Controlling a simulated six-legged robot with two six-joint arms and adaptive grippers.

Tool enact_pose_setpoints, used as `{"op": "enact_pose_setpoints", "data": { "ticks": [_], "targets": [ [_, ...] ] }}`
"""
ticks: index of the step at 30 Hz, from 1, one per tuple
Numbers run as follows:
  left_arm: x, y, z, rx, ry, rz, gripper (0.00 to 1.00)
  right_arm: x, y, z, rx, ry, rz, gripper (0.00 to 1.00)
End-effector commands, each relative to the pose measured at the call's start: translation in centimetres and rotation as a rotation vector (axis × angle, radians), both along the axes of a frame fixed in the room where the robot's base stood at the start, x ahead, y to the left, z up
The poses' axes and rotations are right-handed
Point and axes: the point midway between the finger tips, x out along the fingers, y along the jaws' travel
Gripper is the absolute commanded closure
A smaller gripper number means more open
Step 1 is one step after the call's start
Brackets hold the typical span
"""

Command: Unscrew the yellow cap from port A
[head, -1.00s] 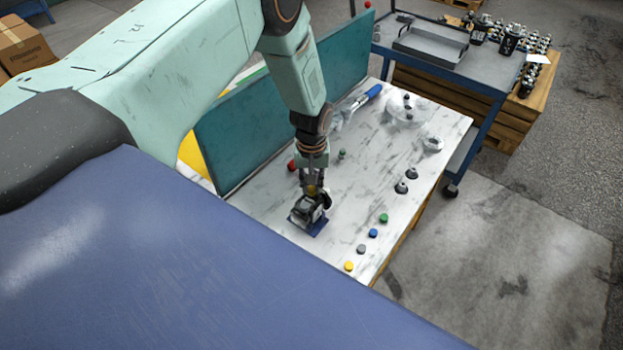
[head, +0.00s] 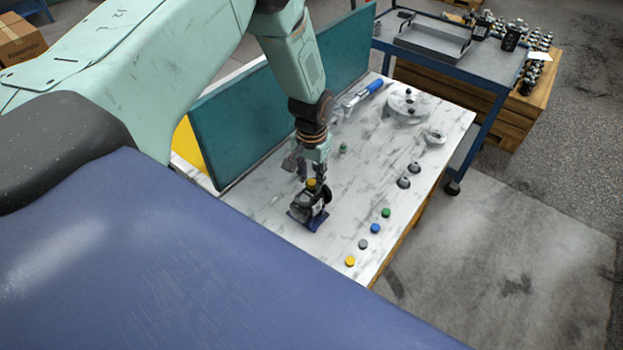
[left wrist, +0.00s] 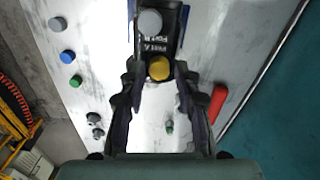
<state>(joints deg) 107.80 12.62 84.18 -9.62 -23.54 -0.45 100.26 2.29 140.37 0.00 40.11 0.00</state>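The hydraulic motor (head: 307,212) is a dark block on a small blue base on the marble-topped table. The yellow cap (head: 311,184) is on top of it. In the left wrist view the yellow cap (left wrist: 159,69) sits by the "PORT A" lettering, and a grey cap (left wrist: 150,22) is on the motor farther up. My left gripper (head: 308,169) is open, its fingers spread just above the motor. In the left wrist view my left gripper (left wrist: 159,84) has a finger to each side of the yellow cap, with visible gaps. My right gripper is not in view.
Loose yellow (head: 350,261), grey (head: 363,244), blue (head: 375,228) and green (head: 386,212) caps lie along the table's right edge. A teal panel (head: 250,122) stands along the left side. A red object (left wrist: 218,104) lies near the fingers. A blue-handled tool (head: 372,87) lies behind.

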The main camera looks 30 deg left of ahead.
Motion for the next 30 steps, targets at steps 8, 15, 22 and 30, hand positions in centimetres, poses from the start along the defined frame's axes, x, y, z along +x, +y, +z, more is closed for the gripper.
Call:
{"op": "enact_pose_setpoints", "data": {
  "ticks": [8,15,22,30],
  "targets": [
    [0.04,0.04,-0.14,0.000,-0.001,-0.271,0.68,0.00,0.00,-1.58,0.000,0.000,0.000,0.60],
    [0.03,0.04,0.04,0.000,-0.001,-0.293,0.68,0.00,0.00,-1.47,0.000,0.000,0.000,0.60],
    [-0.09,-0.08,0.12,0.000,0.000,-0.291,0.68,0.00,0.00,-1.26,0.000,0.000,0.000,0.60],
    [-0.11,-0.13,0.07,0.000,0.000,-0.290,0.73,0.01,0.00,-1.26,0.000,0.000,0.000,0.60]
  ]
}}
